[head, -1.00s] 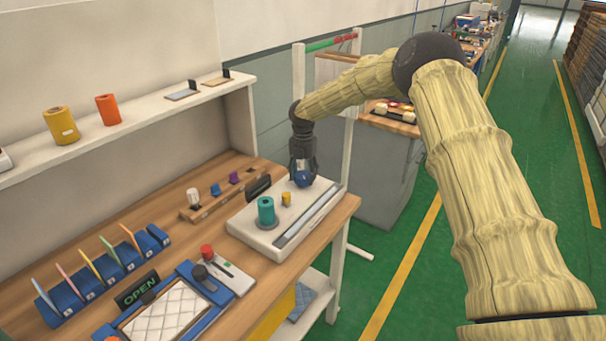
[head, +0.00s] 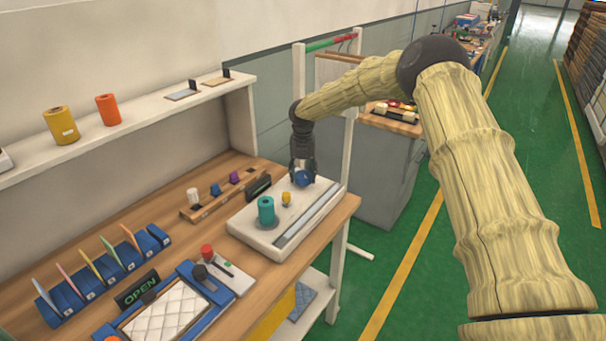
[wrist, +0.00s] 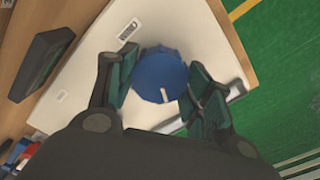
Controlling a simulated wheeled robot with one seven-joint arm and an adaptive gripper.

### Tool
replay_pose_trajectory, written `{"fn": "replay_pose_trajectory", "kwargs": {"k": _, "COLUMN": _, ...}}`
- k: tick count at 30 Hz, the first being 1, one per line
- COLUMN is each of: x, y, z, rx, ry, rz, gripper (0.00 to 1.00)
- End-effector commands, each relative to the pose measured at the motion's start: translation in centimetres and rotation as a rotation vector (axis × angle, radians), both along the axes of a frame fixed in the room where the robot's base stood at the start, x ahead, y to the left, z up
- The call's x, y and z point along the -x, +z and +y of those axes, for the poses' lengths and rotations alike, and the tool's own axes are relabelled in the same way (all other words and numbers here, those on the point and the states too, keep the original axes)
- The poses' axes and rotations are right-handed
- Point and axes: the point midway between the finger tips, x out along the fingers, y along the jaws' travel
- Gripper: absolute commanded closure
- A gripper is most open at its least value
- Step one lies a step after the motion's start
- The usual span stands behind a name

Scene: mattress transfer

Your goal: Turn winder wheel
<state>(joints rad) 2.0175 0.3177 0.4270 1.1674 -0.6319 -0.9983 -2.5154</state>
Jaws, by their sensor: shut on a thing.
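The winder wheel is a blue round knob with a small white mark. It sits at the far right end of a white winder base (head: 255,234), and in the wrist view the blue wheel (wrist: 160,76) lies between the fingers. My gripper (head: 303,175) points down over the wheel and is shut on it; in the wrist view its dark fingers (wrist: 158,88) stand on both sides of it. In the head view the blue wheel (head: 304,179) is partly hidden by the fingers. A teal spool (head: 266,210) and a small yellow knob (head: 286,198) stand on the same base.
A dark sign block (head: 258,187) stands left of the base. A wooden rack (head: 213,201) with small spools lies behind it. Blue holders, an OPEN sign (head: 137,288) and a framed quilted pad (head: 165,312) fill the near bench. A white post (head: 347,140) rises beyond the gripper.

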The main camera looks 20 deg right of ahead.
Motion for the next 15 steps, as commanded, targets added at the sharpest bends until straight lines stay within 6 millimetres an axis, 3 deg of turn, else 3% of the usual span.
{"fn": "replay_pose_trajectory", "kwargs": {"k": 3, "x": -0.32, "y": 0.45, "z": -0.27, "rx": 0.001, "ry": -0.003, "rz": -0.009, "gripper": 0.73}}
{"fn": "replay_pose_trajectory", "kwargs": {"k": 4, "x": -0.32, "y": 0.45, "z": -0.26, "rx": 0.001, "ry": -0.003, "rz": -0.009, "gripper": 0.44}}
{"fn": "replay_pose_trajectory", "kwargs": {"k": 7, "x": -0.25, "y": 0.35, "z": -0.20, "rx": 0.001, "ry": -0.003, "rz": -0.007, "gripper": 0.28}}
{"fn": "replay_pose_trajectory", "kwargs": {"k": 15, "x": -0.13, "y": 0.16, "z": 0.00, "rx": 0.000, "ry": -0.001, "rz": -0.003, "gripper": 0.28}}
